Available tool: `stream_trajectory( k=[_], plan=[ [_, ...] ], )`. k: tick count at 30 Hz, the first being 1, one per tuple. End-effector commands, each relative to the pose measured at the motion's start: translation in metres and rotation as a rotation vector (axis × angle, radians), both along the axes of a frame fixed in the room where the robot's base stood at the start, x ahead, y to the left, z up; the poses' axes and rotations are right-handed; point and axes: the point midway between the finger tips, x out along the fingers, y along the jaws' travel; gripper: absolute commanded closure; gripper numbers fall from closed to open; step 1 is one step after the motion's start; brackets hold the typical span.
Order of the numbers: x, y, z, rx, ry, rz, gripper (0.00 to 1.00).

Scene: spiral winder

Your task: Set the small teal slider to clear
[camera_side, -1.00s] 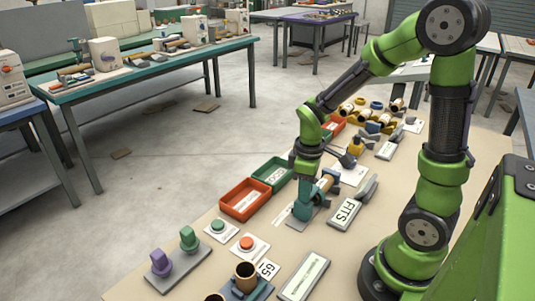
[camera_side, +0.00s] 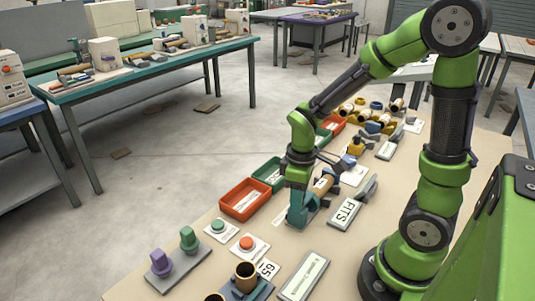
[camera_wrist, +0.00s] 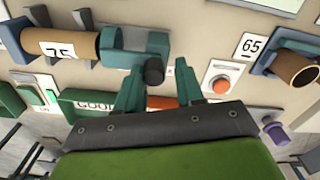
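A teal block with a black round knob (camera_wrist: 153,70), which I take for the slider, sits at the right end of a brown tube marked 75 (camera_wrist: 62,44) in the wrist view. My gripper (camera_wrist: 158,80) has two teal fingers spread apart, with the knob between and just beyond their tips. I cannot tell whether a finger touches it. In the side view my gripper (camera_side: 298,205) is low over the same spot; its fingers merge with the teal block there. The brown tube (camera_side: 323,184) shows just right of it. No clear marking is readable.
An orange tray (camera_side: 245,199) and a green tray (camera_side: 268,172) lie left of my gripper. An orange button (camera_side: 247,243), a green button (camera_side: 218,226) and a 65 card (camera_side: 268,268) are in front. A FITS plate (camera_side: 345,213) lies to the right.

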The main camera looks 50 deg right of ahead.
Motion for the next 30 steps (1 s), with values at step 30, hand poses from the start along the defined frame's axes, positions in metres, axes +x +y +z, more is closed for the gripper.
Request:
stream_trajectory(
  k=[30],
  plan=[
    [0.001,-0.001,0.12,-0.002,-0.009,0.002,0.5]
  ],
)
